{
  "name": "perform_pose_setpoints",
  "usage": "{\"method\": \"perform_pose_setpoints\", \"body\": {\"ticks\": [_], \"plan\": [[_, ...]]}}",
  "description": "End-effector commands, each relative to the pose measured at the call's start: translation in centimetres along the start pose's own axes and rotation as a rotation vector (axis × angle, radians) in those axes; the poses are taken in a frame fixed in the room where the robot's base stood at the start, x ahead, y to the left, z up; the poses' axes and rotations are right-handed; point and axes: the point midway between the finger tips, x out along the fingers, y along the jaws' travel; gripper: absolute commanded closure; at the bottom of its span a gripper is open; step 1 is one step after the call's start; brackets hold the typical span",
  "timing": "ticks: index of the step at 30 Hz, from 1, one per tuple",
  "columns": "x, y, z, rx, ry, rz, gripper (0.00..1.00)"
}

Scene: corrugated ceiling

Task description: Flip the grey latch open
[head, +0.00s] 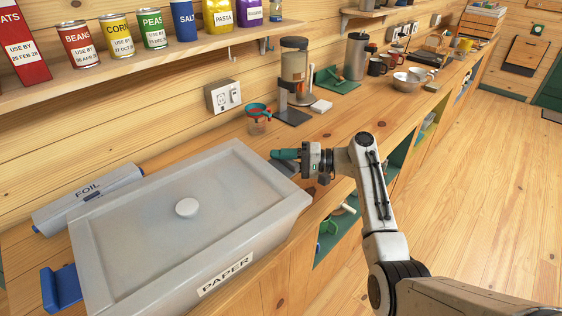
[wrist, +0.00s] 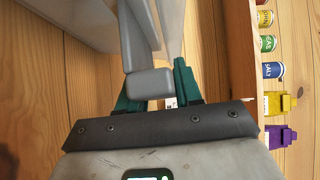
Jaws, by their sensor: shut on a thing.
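A large grey box (head: 130,235) labelled PAPER stands on the wooden counter, its flat lid down with a round knob (head: 187,208) on top. My gripper (head: 279,155), with teal fingers, is at the box's right end. In the wrist view the grey latch (wrist: 149,84), a bar with a blocky end, lies between the fingers of my gripper (wrist: 156,78), which is shut on it. The latch is mostly hidden by the fingers in the head view. A blue latch (head: 62,287) sticks out at the box's left end.
A foil box (head: 90,198) lies behind the grey box. A measuring cup (head: 258,118) and a coffee maker (head: 294,80) stand beyond my gripper. A shelf (head: 120,62) with cans and packets runs above. The wooden floor at right is clear.

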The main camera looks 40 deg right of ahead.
Motion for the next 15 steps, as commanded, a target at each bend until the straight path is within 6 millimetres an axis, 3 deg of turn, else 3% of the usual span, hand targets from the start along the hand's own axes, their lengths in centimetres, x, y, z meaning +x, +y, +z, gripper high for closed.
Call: {"method": "perform_pose_setpoints", "body": {"ticks": [2, 3, 9, 15], "plan": [[-0.05, 0.16, 0.03, 0.004, 0.001, 0.002, 0.96], [-0.05, 0.16, 0.03, 0.004, 0.001, 0.002, 0.63], [-0.04, 0.12, 0.02, 0.002, 0.001, 0.002, 0.45], [-0.04, 0.08, 0.01, 0.001, 0.001, 0.002, 0.45]]}}
